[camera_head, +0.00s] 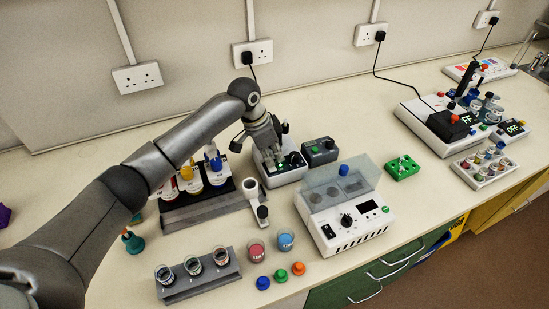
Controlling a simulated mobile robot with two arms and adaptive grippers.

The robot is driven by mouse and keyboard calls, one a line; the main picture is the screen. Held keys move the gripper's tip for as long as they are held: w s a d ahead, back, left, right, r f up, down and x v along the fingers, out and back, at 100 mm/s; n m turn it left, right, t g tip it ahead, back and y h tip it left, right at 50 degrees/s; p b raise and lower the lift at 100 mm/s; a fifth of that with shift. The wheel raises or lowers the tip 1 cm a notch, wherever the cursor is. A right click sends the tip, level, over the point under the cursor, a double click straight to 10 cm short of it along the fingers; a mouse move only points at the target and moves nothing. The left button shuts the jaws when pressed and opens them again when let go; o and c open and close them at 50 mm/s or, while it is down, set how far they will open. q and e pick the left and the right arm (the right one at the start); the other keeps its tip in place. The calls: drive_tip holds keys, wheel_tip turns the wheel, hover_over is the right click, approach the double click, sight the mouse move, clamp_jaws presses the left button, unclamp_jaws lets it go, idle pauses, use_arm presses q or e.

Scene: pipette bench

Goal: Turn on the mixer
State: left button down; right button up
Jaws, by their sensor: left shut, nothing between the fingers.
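My left gripper (272,158) reaches in from the left and points down over a small light-coloured device, which looks like the mixer (291,176). The gripper is shut with nothing in it. Its fingertips are right at the top of this device; I cannot tell whether they touch it. A green light shows on the device beside the fingers. The gripper hides part of the device's top. A dark box (320,152) with a small green mark stands just right of it. My right gripper is not in view.
A white machine with a clear lid (350,222) stands front right of the gripper. A pipette stand (205,205) is to the left, near my arm. A vial rack (199,277) and coloured caps lie in front. A green rack (402,167) and more equipment are at right.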

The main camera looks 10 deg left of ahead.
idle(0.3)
use_arm(q)
drive_tip(key=shift+r+p, duration=0.55)
drive_tip(key=shift+p, duration=0.1)
wheel_tip(320, 180, up, 4)
drive_tip(key=p, duration=0.4)
drive_tip(key=shift+s+d+f, duration=0.1)
drive_tip(key=shift+s+d, duration=0.05)
drive_tip(key=shift+s+a+r+b, duration=0.2)
drive_tip(key=shift+s+r+b, duration=0.15)
drive_tip(key=shift+b, duration=0.45)
drive_tip(key=s+d+b+v, duration=0.1)
drive_tip(key=b+v, duration=0.1)
drive_tip(key=v, duration=0.6)
drive_tip(key=shift+s, duration=0.2)
drive_tip(key=shift+d, duration=0.1)
